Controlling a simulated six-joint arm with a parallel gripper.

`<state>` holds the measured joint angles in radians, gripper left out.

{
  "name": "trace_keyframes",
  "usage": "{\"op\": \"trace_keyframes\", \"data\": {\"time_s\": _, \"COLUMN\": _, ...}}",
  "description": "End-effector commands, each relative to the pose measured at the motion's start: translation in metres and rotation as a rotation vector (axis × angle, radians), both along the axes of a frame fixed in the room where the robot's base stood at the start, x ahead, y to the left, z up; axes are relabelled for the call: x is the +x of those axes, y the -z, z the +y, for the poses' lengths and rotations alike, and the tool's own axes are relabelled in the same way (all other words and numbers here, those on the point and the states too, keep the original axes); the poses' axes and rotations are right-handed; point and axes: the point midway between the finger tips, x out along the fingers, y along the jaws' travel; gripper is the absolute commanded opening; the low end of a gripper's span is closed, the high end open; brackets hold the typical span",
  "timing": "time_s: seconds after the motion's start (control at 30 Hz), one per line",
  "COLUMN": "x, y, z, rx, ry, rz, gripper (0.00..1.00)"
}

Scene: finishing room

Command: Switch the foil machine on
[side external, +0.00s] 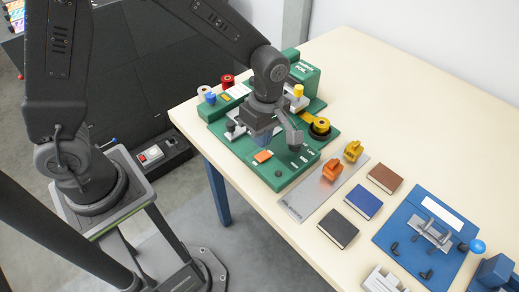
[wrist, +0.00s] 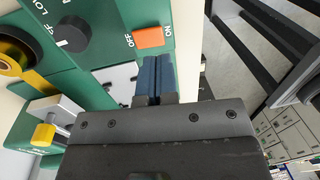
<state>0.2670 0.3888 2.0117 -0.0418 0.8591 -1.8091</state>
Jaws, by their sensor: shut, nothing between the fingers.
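The green foil machine (side external: 290,172) stands at the table's left side. Its orange rocker switch (side external: 263,156) is on the front left part of the panel. In the wrist view the switch (wrist: 152,38) lies between the printed words OFF, at its left, and ON, at its right. I cannot tell which side is pressed down. My gripper (side external: 262,140) is over the machine, just behind the switch in the side view. In the wrist view its blue fingertips (wrist: 154,68) are together and empty, pointing toward the switch, with a small visible gap to it.
A dark knob (wrist: 72,35) and a yellow foil roll (side external: 320,126) are on the machine. A yellow-knobbed lever (side external: 298,91) rises behind my gripper. A metal plate (side external: 305,205) with orange and yellow pieces, several books, and a blue fixture (side external: 400,245) stand at the right.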

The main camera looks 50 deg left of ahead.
Motion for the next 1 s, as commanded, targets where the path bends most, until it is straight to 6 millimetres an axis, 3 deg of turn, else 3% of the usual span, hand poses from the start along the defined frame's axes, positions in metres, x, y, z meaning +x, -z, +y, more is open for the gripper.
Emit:
{"op": "trace_keyframes", "data": {"time_s": 0.1, "x": -0.004, "y": 0.021, "z": 0.0, "rx": 0.001, "ry": 0.0, "rz": 0.004, "gripper": 0.0}}
{"op": "trace_keyframes", "data": {"time_s": 0.3, "x": -0.006, "y": 0.042, "z": 0.0, "rx": 0.0, "ry": 0.001, "rz": 0.002, "gripper": 0.0}}
{"op": "trace_keyframes", "data": {"time_s": 1.0, "x": -0.008, "y": 0.051, "z": 0.0, "rx": 0.0, "ry": 0.001, "rz": 0.002, "gripper": 0.0}}
